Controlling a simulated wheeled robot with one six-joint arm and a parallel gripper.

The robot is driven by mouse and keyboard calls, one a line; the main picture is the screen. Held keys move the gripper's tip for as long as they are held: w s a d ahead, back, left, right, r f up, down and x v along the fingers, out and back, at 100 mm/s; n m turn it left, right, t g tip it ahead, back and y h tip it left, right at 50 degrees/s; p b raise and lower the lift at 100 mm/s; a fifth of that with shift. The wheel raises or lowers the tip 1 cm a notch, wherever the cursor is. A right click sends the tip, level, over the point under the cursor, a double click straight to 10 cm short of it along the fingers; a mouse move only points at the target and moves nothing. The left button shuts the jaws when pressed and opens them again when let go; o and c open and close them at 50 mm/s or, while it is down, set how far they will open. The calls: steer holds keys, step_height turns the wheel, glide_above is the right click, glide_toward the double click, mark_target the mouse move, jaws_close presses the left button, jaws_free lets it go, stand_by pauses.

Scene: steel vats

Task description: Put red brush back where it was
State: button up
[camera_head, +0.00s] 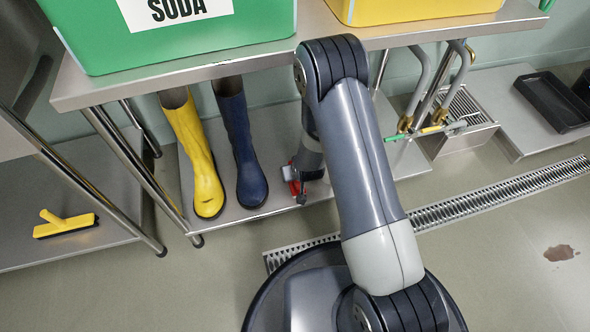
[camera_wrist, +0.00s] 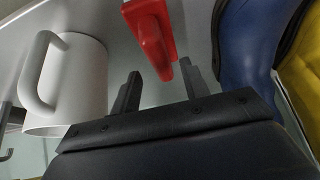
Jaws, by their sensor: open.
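The red brush (camera_wrist: 150,32) lies on the lower steel shelf, its handle pointing toward my gripper (camera_wrist: 160,70) in the wrist view. The gripper is open, and the end of the handle shows between its two fingertips. I cannot tell whether they touch it. In the head view the brush (camera_head: 294,187) shows only as a bit of red beside my gripper (camera_head: 302,194), low over the shelf; my arm hides the rest.
A white mug (camera_wrist: 72,85) stands close on one side of the gripper, and a blue boot (camera_wrist: 240,45) on the other. A yellow boot (camera_head: 196,158) stands beside the blue one. The upper shelf (camera_head: 200,70) with a green bin (camera_head: 185,45) overhangs the arm. A yellow brush (camera_head: 65,224) lies left.

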steer(key=a+p+v, duration=0.1)
steer(key=p+v, duration=0.1)
steer(key=v, duration=0.5)
steer(key=shift+d, duration=0.5)
